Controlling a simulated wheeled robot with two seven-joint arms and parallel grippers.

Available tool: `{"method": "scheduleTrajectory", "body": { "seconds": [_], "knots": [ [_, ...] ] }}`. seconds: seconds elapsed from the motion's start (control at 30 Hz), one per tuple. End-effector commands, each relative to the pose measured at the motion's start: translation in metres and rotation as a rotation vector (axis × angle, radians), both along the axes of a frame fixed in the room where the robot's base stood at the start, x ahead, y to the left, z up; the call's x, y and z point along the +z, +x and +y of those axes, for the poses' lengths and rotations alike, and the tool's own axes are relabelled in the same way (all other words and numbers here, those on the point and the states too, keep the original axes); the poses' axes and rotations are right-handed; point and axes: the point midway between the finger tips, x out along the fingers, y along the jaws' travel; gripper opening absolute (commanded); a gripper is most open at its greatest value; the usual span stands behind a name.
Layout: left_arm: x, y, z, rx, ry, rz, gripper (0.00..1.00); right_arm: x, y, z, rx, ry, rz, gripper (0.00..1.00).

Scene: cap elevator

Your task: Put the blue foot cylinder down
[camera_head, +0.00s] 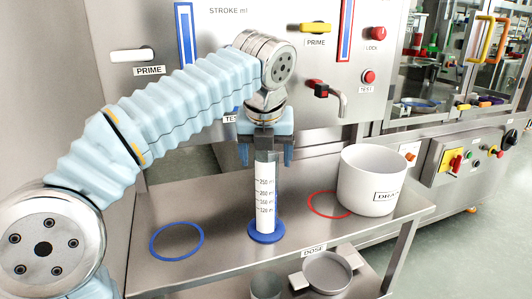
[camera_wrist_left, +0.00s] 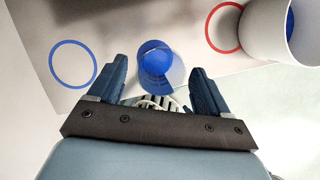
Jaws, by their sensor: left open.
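The blue foot cylinder (camera_head: 265,200), a clear graduated tube with a blue foot, stands upright on the steel shelf (camera_head: 215,268). It is between the blue ring (camera_head: 152,244) and the red ring (camera_head: 309,204), outside both. My left gripper (camera_head: 265,158) points down at the cylinder's top, open, with one finger on each side and gaps to the tube. In the left wrist view, the cylinder (camera_wrist_left: 155,62) shows between the spread fingers (camera_wrist_left: 157,75). The tube's very top is hidden under the gripper in the head view. My right gripper is not in view.
A white drain bucket (camera_head: 368,170) stands right of the cylinder, partly over the red ring. A round dose dish (camera_head: 328,272) is at the front right, below the shelf edge. A panel with a tap (camera_head: 330,92) rises behind.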

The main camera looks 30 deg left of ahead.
Motion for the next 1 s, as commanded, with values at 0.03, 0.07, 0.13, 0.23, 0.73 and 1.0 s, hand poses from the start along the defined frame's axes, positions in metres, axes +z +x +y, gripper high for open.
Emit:
{"method": "scheduleTrajectory", "body": {
  "seconds": [0.03,0.07,0.13,0.23,0.73,1.0],
  "knots": [
    [0.001,0.0,0.0,0.0,0.0,0.0,0.78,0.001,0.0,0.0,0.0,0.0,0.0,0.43],
    [0.003,0.0,0.0,0.0,0.0,0.0,0.78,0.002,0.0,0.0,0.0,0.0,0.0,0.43],
    [0.009,-0.002,-0.001,0.0,0.0,0.0,0.78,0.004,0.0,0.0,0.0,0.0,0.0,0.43],
    [0.026,-0.007,-0.004,-0.001,-0.001,-0.003,0.78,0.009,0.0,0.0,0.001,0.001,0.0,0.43],
    [0.109,-0.039,-0.021,-0.001,0.0,-0.001,0.78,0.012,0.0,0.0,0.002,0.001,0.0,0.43],
    [0.113,-0.041,-0.021,0.0,0.001,0.0,0.78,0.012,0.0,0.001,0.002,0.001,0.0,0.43]
  ]
}}
